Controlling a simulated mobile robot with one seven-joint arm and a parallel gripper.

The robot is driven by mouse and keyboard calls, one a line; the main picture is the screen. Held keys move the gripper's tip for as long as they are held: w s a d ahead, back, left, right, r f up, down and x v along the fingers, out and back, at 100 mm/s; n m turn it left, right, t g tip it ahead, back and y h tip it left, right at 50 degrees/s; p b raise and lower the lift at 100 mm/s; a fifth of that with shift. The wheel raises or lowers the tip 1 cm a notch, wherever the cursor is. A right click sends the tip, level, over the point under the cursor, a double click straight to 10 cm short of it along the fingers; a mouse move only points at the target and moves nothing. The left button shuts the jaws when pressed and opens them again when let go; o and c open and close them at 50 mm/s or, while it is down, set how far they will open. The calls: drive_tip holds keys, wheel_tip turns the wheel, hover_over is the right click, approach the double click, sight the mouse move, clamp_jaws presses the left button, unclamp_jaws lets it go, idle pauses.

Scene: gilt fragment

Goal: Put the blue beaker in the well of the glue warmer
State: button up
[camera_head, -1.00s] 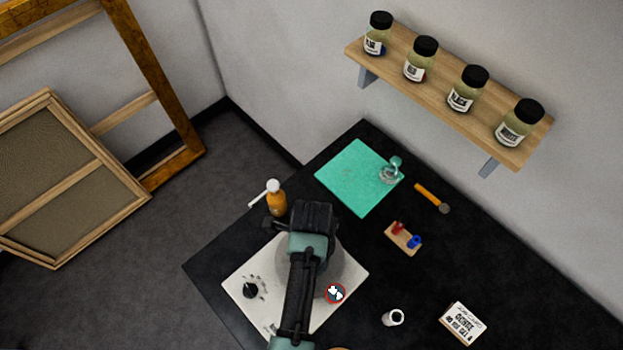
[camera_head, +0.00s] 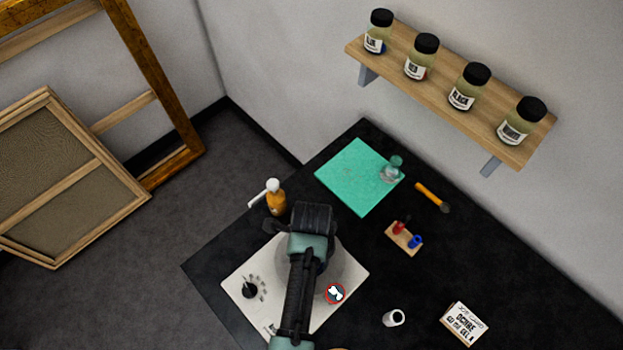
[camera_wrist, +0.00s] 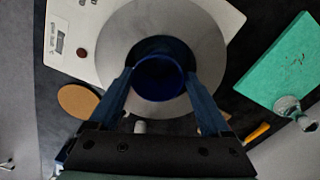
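The glue warmer (camera_head: 345,270) is a pale flat unit with a black knob and a round grey top, partly hidden by my arm in the head view. In the wrist view its grey ring (camera_wrist: 205,45) surrounds a dark round well (camera_wrist: 160,43). The blue beaker (camera_wrist: 160,80) shows from above between my fingers, lined up with the well; its depth in the well cannot be told. My gripper (camera_wrist: 160,75) has a finger against each side of the beaker, seemingly shut on it. In the head view the beaker is hidden behind my gripper.
An amber bottle (camera_head: 276,198) stands close behind the warmer. A green mat (camera_head: 355,178) with a glass flask (camera_head: 391,170), a small wooden rack (camera_head: 404,238), a brush-like tool (camera_head: 431,195), a white cup (camera_head: 393,318) and a labelled box (camera_head: 464,324) lie to the right. A cork disc (camera_wrist: 80,101) lies beside the warmer.

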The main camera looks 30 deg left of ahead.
wheel_tip(320, 180, up, 13)
drive_tip(key=w+d+r+n+t+y, duration=0.1)
drive_tip(key=w+r+n+t, duration=0.4)
drive_tip(key=w+r, duration=0.6)
drive_tip(key=w+d+r+n+t+y, duration=0.1)
drive_tip(key=w+r+n+t, duration=0.2)
drive_tip(key=w+r+t, duration=0.9)
drive_tip(key=s+d+r+n+t, duration=0.1)
drive_tip(key=s+d+r+n, duration=0.1)
drive_tip(key=r, duration=0.8)
drive_tip(key=s+d+r+n+t, duration=0.1)
drive_tip(key=s+d+r+n, duration=0.15)
drive_tip(key=r, duration=0.85)
drive_tip(key=s+d+r+n+t+h, duration=0.1)
drive_tip(key=s+r+t, duration=0.3)
drive_tip(key=r, duration=0.5)
drive_tip(key=s+d+r+n+t+h, duration=0.1)
drive_tip(key=s+d+r+n+t, duration=0.2)
drive_tip(key=s+r, duration=0.6)
drive_tip(key=shift+r+n+t+b, duration=0.3)
drive_tip(key=shift+r+n+t, duration=0.15)
drive_tip(key=shift+r+t, duration=0.3)
